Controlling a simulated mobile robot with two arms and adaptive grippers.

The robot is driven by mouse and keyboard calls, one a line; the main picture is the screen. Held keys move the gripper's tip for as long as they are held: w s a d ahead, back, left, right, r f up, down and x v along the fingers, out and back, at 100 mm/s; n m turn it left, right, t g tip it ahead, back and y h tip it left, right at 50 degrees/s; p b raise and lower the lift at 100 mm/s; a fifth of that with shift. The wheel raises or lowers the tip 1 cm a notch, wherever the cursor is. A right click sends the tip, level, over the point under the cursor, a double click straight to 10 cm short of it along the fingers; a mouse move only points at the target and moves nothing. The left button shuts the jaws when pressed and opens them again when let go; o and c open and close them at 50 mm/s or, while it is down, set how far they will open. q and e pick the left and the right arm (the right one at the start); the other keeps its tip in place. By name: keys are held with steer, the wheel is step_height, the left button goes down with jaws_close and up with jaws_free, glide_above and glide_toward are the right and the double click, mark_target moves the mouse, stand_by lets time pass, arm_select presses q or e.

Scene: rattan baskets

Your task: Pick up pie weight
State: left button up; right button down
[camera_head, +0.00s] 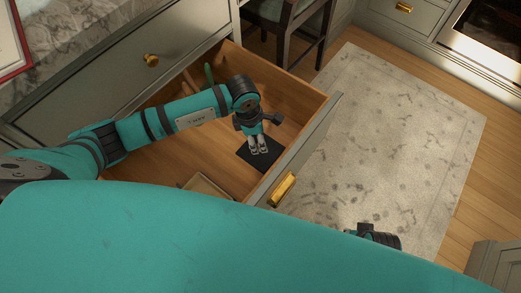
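My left gripper (259,148) points down into an open wooden drawer (160,160). Its fingertips are over a dark, flat, square item (246,157) on the drawer floor. The fingers look close together, but I cannot tell whether they are shut or touch the item. I cannot make out for certain which thing is the pie weight; the dark square item is the one closest to the gripper. Of my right arm only a dark part shows at the lower right, and its fingers are hidden behind my teal body.
The drawer front with a brass handle (283,188) stands right of the gripper. A small wooden box (207,186) lies in the near part of the drawer. A green item (208,73) is by the back. A dark chair (290,25) stands behind; a rug (390,140) lies right.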

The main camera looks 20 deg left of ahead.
mark_target(262, 162)
arm_select(q)
steer(key=f, duration=0.3)
steer(key=f+b, duration=0.1)
steer(key=shift+w+d+f, duration=0.25)
steer(key=shift+d, duration=0.05)
steer(key=shift+f, duration=0.4)
jaws_close()
arm_select(e)
step_height(262, 162, up, 4)
steer(key=shift+w+r, duration=0.1)
steer(key=shift+w, duration=0.05)
arm_select(q)
steer(key=shift+w+r, duration=0.1)
